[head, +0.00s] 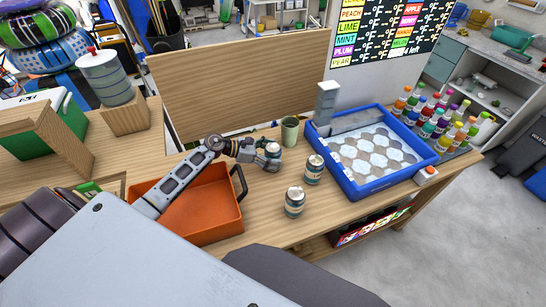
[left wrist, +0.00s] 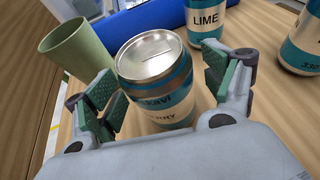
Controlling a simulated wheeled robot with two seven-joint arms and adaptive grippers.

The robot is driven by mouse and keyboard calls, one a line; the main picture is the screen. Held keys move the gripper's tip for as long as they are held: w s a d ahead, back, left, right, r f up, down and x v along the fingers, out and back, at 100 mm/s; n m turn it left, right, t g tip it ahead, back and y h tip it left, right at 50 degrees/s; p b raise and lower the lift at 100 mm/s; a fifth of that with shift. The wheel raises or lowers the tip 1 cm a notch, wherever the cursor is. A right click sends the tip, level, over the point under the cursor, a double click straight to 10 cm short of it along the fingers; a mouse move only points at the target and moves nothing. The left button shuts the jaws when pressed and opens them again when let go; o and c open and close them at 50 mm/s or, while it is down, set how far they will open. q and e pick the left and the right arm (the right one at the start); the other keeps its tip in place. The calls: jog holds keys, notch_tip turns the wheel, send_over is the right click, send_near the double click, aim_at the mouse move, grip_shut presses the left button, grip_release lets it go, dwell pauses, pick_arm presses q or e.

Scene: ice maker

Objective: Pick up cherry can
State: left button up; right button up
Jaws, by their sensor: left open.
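The can with a label ending in "RRY" (left wrist: 163,95), apparently the cherry can, stands upright with a silver lid and teal bands. It also shows in the head view (head: 273,149), partly hidden by my gripper. My left gripper (head: 266,157) is open around it, one green-padded finger on each side in the left wrist view (left wrist: 165,88). Whether the pads touch the can is unclear. The front of the can is partly hidden by the gripper body. My right gripper is not in view.
Two other cans (head: 313,169) (head: 294,202) stand nearby; one reads LIME (left wrist: 207,18) in the left wrist view. A green cup (head: 290,130) stands close behind. An orange bin (head: 208,205) lies under my left arm. A blue ice tray (head: 380,187) is at right.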

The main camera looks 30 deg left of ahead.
pick_arm(q)
jog(key=shift+d, duration=0.1)
dwell(0.4)
jog(key=shift+w, duration=0.1)
jog(key=c, duration=1.4)
